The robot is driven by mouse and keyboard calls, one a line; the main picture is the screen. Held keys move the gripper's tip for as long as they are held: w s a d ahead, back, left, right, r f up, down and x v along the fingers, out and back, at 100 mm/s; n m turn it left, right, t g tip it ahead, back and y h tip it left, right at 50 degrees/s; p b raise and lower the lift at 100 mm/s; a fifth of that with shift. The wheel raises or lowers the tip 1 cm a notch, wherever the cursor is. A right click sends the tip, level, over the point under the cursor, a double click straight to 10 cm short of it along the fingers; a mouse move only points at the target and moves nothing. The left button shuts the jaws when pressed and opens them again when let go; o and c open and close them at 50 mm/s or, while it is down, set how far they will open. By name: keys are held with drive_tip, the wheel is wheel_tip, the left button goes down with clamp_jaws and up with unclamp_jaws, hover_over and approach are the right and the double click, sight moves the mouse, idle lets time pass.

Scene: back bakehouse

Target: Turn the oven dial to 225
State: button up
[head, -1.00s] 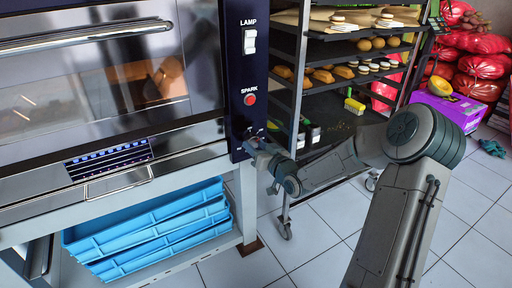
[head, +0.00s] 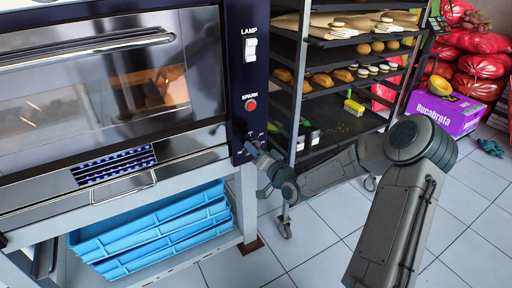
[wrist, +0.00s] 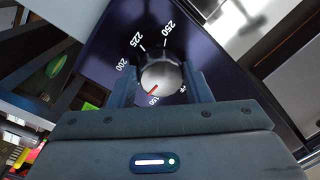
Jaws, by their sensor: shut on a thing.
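The oven dial (wrist: 162,76) is a round silver-faced knob with a dark rim on the dark panel. Its red mark points down-left, toward the printed 150 in the wrist view. The numbers 200, 225 and 250 run up around its left and top. My gripper (wrist: 164,88) is shut on the dial, one finger on each side. In the head view my gripper (head: 254,150) reaches the lower part of the oven's control panel (head: 238,82) and hides most of the dial.
The oven door (head: 100,90) with its long handle is left of the panel. A lamp switch (head: 250,49) and a red spark button (head: 251,104) sit above the dial. A tray rack (head: 301,70) stands close on the right. Blue crates (head: 150,235) lie below.

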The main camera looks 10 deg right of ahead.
drive_tip(key=m+p, duration=0.1)
drive_tip(key=m, duration=0.6)
drive_tip(key=m+h+p, duration=0.1)
drive_tip(key=m+p, duration=0.1)
drive_tip(key=m, duration=0.5)
drive_tip(key=m+t+h+p, duration=0.1)
drive_tip(key=m+p, duration=0.1)
drive_tip(key=m, duration=0.6)
drive_tip(key=shift+a+r, duration=0.1)
drive_tip(key=shift+r, duration=0.25)
drive_tip(key=shift+m, duration=0.3)
drive_tip(key=o, duration=1)
drive_tip(key=shift+s, duration=0.1)
drive_tip(key=v, duration=1.3)
drive_tip(key=shift+s+p, duration=0.4)
